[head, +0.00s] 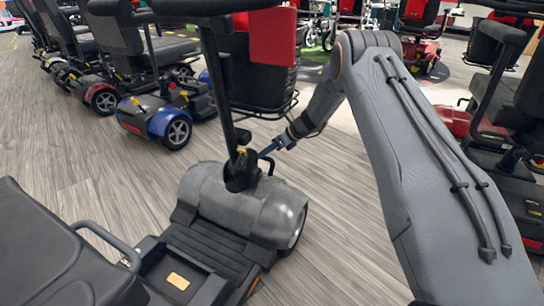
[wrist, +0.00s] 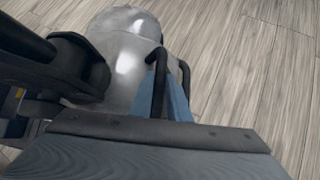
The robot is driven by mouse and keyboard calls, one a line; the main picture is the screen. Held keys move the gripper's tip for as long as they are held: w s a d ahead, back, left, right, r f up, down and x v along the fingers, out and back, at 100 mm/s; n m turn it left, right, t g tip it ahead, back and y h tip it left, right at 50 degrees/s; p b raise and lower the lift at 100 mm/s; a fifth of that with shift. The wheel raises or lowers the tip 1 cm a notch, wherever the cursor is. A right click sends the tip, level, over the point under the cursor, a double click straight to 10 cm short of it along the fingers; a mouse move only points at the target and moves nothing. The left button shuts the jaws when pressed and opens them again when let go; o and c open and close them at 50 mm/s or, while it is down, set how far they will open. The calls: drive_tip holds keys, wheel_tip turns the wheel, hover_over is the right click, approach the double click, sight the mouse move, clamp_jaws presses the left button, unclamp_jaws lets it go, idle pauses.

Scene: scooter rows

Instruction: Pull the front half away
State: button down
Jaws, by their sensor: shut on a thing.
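The front half (head: 215,200) of a scooter stands at the lower middle of the head view, with a scuffed silver-grey cowl and a black ribbed footboard. Its black tiller (head: 217,85) rises from the cowl. My gripper (head: 266,152) reaches in from the right, its blue fingers at the cowl's top beside the tiller base. In the wrist view the blue fingers (wrist: 169,92) are shut on a black bar handle (wrist: 157,68) next to the silver cowl (wrist: 125,45). The rear part with the black seat (head: 45,245) is at the lower left, close behind the footboard; any gap is unclear.
A blue scooter (head: 160,120) and others stand in a row at the upper left. A red and black scooter (head: 500,130) stands at the right. A black basket with a red panel (head: 273,37) is beyond the tiller. Bare wood-look floor (head: 90,175) lies to the left.

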drive_tip(key=shift+a, duration=0.1)
drive_tip(key=c, duration=1.7)
unclamp_jaws()
drive_tip(key=shift+a, duration=0.1)
drive_tip(key=shift+d+r, duration=0.2)
drive_tip(key=shift+d, duration=0.15)
drive_tip(key=d, duration=0.1)
drive_tip(key=s+d+r+p, duration=0.1)
drive_tip(key=d+r+p, duration=0.1)
drive_tip(key=shift+s+d, duration=0.1)
drive_tip(key=shift+s, duration=0.15)
drive_tip(key=s+d+p, duration=0.1)
drive_tip(key=d, duration=0.2)
drive_tip(key=s+d+p, duration=0.1)
drive_tip(key=d, duration=0.2)
drive_tip(key=s+d+p, duration=0.1)
drive_tip(key=d, duration=0.2)
drive_tip(key=shift+s+d+f+p, duration=0.2)
drive_tip(key=shift+s+d+p, duration=0.1)
drive_tip(key=shift+p, duration=0.05)
